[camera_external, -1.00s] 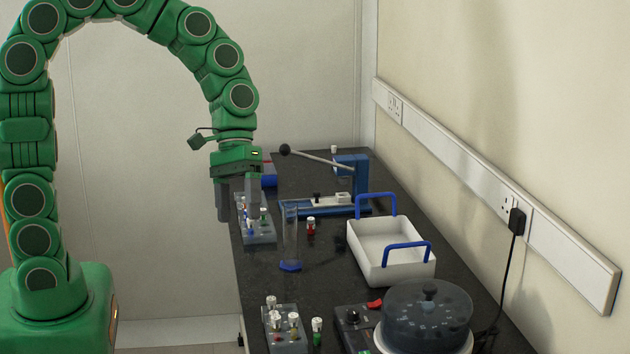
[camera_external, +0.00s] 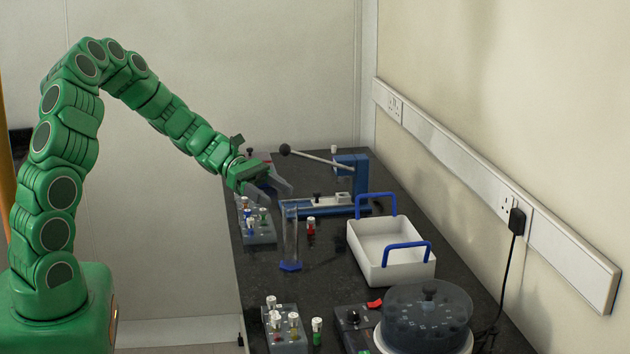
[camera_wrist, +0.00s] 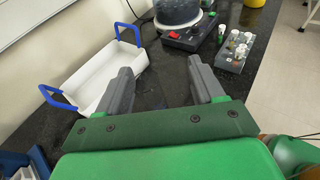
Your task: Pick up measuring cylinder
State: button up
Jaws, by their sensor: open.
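The measuring cylinder (camera_external: 291,236) is a clear upright tube on a blue foot, standing on the dark bench in the external view. My gripper (camera_external: 276,197) is open, its grey fingers pointing right and slightly down, near the cylinder's upper end in the picture. I cannot tell the exact gap between them. In the wrist view my gripper (camera_wrist: 160,68) has its two fingers spread with dark bench visible between them. I cannot clearly make out the clear cylinder in the wrist view.
A white tray with blue handles (camera_external: 390,265) stands right of the cylinder. A rack of capped vials (camera_external: 258,232) is left of it, and a red vial (camera_external: 311,226) behind it. A blue lever press (camera_external: 350,180) stands at the back. A centrifuge (camera_external: 428,315) and another vial rack (camera_external: 284,335) are in front.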

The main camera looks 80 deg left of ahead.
aim_at(295, 215)
jog(key=a+f+n+y, duration=0.1)
jog(key=a+f, duration=0.2)
jog(key=f, duration=0.1)
jog(key=shift+t, duration=0.4)
jog(key=shift+r+x, duration=0.15)
jog(key=shift+x, duration=1.7)
jog(key=shift+r+x, duration=0.15)
jog(key=shift+x, duration=1.7)
jog(key=shift+w, duration=0.1)
grip_shut()
